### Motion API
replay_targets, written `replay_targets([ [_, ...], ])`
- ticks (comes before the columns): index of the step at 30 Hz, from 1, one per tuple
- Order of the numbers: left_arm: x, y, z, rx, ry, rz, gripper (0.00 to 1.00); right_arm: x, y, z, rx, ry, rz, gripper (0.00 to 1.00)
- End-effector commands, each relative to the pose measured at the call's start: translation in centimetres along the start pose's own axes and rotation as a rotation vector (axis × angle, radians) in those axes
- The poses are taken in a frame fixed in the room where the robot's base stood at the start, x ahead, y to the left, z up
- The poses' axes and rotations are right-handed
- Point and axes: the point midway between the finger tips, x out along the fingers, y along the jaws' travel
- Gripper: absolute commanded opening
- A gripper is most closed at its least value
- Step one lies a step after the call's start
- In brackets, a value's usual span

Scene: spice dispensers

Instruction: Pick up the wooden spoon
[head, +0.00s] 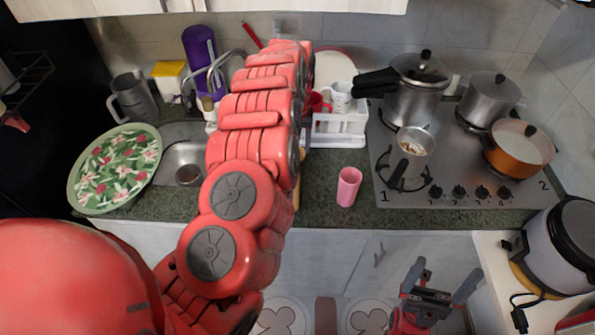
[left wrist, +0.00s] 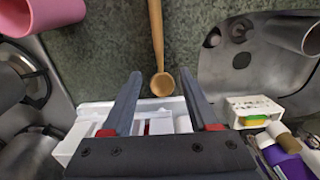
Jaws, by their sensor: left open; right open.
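The wooden spoon (left wrist: 157,40) lies on the dark green counter, and its bowl end shows between the finger tips of my left gripper (left wrist: 160,76) in the left wrist view. The left gripper is open and empty; I cannot tell how high it is above the spoon. In the head view my left arm hides most of the spoon, with only a sliver (head: 297,192) beside the arm, and the left gripper is hidden. My right gripper (head: 442,275) is open and empty, low in front of the cabinets.
A pink cup (head: 348,187) stands right of the spoon. A white rack (head: 340,125) with cups is behind it. The sink (head: 185,160) and a floral tray (head: 112,168) are at left. The stove (head: 460,190) with several pots is at right.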

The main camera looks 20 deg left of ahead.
Motion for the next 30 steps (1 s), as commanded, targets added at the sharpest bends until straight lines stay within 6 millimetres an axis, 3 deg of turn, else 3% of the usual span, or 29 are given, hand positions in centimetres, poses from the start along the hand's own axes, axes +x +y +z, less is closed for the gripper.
replay_targets([
  [1,1.7,-0.3,0.0,-0.002,-0.002,-0.002,0.60,-1.3,-0.1,0.2,0.000,0.000,0.000,0.96],
  [3,3.0,-0.2,0.1,-0.001,-0.004,-0.001,0.60,-2.1,-0.1,0.3,0.000,0.000,0.000,0.96],
  [10,5.0,0.0,0.0,0.000,0.000,-0.001,0.60,-2.3,-0.1,0.4,0.000,0.000,0.000,0.96],
  [15,5.5,0.1,0.0,0.000,0.001,-0.001,0.60,-1.3,-0.1,0.2,0.000,0.000,0.000,0.96],
  [21,8.0,0.1,0.2,0.001,-0.004,-0.003,0.60,0.5,0.0,-0.1,0.000,0.000,0.000,0.96],
  [30,10.2,0.1,0.1,0.000,0.001,-0.001,0.60,0.9,0.0,-0.2,0.000,0.000,0.000,0.96],
])
